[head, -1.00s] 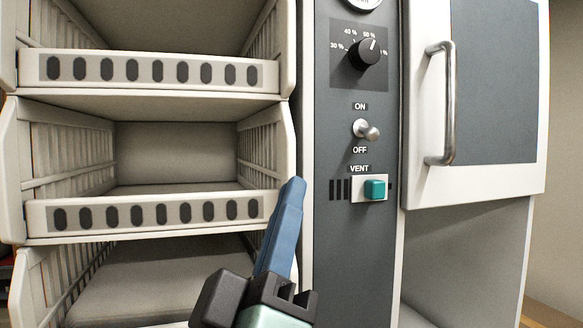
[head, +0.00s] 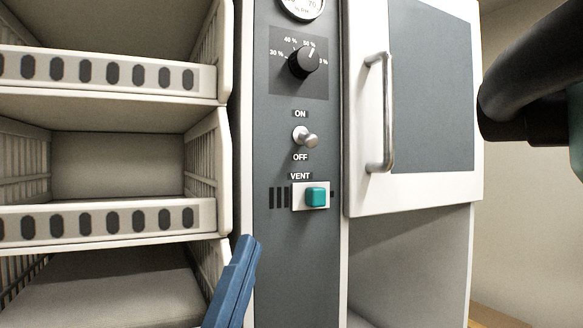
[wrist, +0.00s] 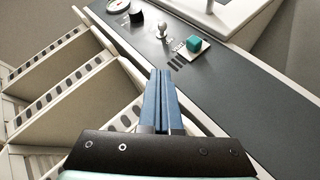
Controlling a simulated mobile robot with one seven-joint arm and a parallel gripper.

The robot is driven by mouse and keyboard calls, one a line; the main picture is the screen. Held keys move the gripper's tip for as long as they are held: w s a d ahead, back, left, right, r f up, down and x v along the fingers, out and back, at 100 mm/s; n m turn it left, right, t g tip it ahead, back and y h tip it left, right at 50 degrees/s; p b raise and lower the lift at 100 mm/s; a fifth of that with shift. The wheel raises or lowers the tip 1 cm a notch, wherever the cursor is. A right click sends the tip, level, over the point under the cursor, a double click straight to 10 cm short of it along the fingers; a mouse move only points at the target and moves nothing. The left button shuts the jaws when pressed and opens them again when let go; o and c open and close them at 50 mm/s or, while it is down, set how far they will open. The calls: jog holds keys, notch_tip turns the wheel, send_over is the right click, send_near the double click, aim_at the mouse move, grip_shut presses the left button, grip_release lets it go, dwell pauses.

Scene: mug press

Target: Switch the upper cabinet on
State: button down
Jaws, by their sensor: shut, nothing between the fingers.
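The toggle switch (head: 305,137) is a small metal lever on the dark grey panel (head: 290,235), between the ON and OFF labels. Its knob sits a little lower than its base, toward OFF. It also shows in the wrist view (wrist: 162,27). The white cabinet door with a metal handle (head: 388,112) is to its right. My gripper (head: 246,242) has blue fingers, shut together and empty, below and left of the switch. In the wrist view the closed fingertips (wrist: 160,73) are apart from the switch. My gripper's body is out of the head view.
A black dial (head: 303,62) and a round gauge (head: 301,8) are above the switch. A teal VENT button (head: 317,197) is just below it. Slotted white drawers (head: 110,222) stand open on the left. An open space lies under the cabinet door.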

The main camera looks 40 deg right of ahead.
jog(key=p, duration=0.7)
send_near(302, 140)
jog(key=w+d+r, duration=0.1)
jog(key=w, duration=0.1)
jog(key=w+d+r, duration=0.1)
jog(key=w, duration=0.1)
jog(key=shift+d+r, duration=0.3)
jog(key=shift+s+d+r+p, duration=0.55)
jog(key=shift+d+p, duration=0.15)
jog(key=shift+p, duration=0.1)
